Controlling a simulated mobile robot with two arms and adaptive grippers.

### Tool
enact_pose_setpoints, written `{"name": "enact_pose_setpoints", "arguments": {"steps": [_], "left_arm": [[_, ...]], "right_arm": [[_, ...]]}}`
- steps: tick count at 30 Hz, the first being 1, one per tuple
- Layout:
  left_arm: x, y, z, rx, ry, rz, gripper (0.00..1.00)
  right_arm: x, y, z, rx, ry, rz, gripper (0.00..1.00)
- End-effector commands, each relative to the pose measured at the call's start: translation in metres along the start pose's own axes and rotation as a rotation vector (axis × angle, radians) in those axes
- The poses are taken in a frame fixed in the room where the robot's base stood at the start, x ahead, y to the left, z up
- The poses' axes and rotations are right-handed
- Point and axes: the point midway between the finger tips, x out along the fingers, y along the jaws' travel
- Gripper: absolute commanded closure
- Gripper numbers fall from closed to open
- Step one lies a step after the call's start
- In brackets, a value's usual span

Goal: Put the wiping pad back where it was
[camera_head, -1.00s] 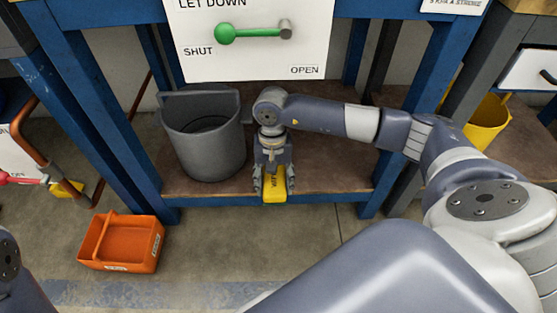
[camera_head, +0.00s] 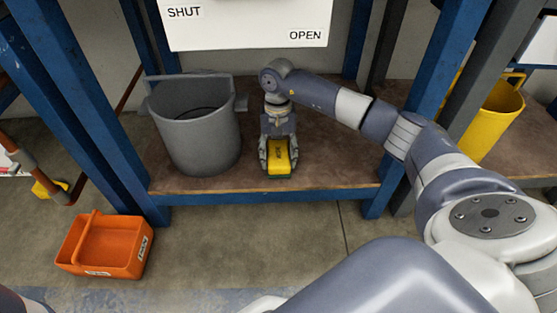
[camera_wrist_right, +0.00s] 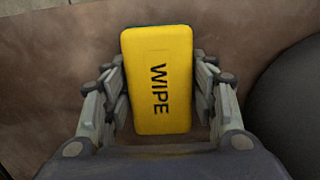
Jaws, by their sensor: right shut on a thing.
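The yellow wiping pad (camera_head: 279,156), with a dark underside, is at the front part of the brown lower shelf (camera_head: 330,165). My right gripper (camera_head: 278,160) is shut on it, with a finger along each long side. In the right wrist view the pad (camera_wrist_right: 159,80) shows the word WIPE and lies between the fingers (camera_wrist_right: 160,100). It looks low over the shelf; I cannot tell whether it touches. My left gripper is not in view.
A grey bucket (camera_head: 198,135) stands on the shelf just left of my right gripper. Blue posts (camera_head: 105,120) frame the shelf. An orange tray (camera_head: 105,247) sits on the floor at the left. A yellow bucket (camera_head: 492,120) is at the right. The shelf right of the pad is clear.

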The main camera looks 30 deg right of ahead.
Motion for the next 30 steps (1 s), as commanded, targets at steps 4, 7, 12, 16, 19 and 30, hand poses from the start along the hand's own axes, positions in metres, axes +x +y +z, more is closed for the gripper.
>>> {"name": "enact_pose_setpoints", "arguments": {"steps": [4,7,12,16,19,30], "left_arm": [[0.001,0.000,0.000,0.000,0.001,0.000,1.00],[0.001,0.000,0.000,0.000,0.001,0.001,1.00],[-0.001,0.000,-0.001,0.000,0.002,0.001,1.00],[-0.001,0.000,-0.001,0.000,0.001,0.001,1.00],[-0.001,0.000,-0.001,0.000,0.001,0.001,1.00],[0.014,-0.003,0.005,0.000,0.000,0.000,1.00]], "right_arm": [[-0.001,0.000,0.000,0.000,0.001,-0.001,0.66],[-0.001,0.000,0.000,0.000,0.001,-0.001,0.66],[0.002,0.000,-0.001,0.000,0.001,-0.001,0.33],[0.002,0.000,-0.001,0.001,0.001,-0.001,0.27],[0.002,0.000,-0.001,0.001,0.001,0.000,0.27],[-0.021,0.000,0.000,0.001,0.003,-0.001,0.27]]}}
